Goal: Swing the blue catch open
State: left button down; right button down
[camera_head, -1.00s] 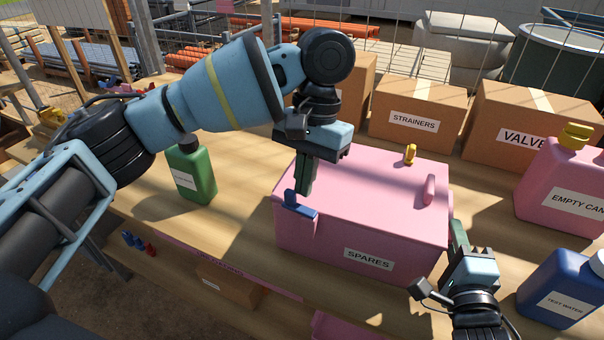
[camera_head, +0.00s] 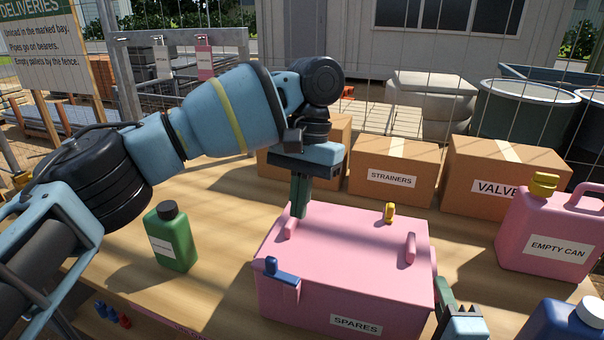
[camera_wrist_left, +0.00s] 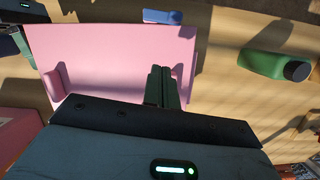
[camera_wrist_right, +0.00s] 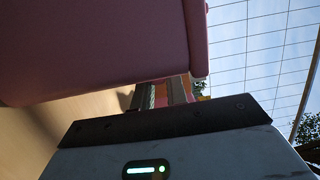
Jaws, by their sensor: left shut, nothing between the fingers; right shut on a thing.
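The blue catch (camera_head: 284,275) sits at the front left corner of the pink SPARES box (camera_head: 350,295); its knob stands up at the left end. It also shows at the top of the left wrist view (camera_wrist_left: 162,17). My left gripper (camera_head: 298,212) is shut and empty, pointing down over the lid by the left pink handle (camera_head: 290,229), behind and apart from the catch. My right gripper (camera_head: 441,290) is shut at the box's right side. In the right wrist view its fingers (camera_wrist_right: 162,92) are beside the pink wall; what they hold is partly hidden.
A green bottle (camera_head: 170,238) stands left of the box. Cartons (camera_head: 393,172) stand behind. A pink can (camera_head: 550,235) and a blue can (camera_head: 570,322) stand right. Bench left of the box is partly clear.

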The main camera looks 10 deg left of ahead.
pick_arm(q)
jog(key=shift+v, duration=2.35)
jog(key=c, duration=1.7)
grip_release()
jog(key=shift+o, duration=1.1)
jog(key=shift+s+a+m, duration=0.15)
jog(key=shift+s+m, duration=0.1)
jog(key=shift+m, duration=0.45)
jog(key=shift+o, duration=0.2)
jog(key=shift+s+a+r+m, duration=0.1)
jog(key=shift+s+m, duration=0.2)
jog(key=shift+m, duration=0.4)
jog(key=r+m+t, duration=0.2)
jog(key=m+t, duration=0.1)
jog(key=m, duration=1.1)
send_over(271, 258)
jog(key=shift+f+h, duration=0.15)
jog(key=shift+h, duration=0.25)
jog(key=shift+f, duration=0.1)
notch_tip(271, 258, down, 12)
jog(key=shift+r, duration=0.1)
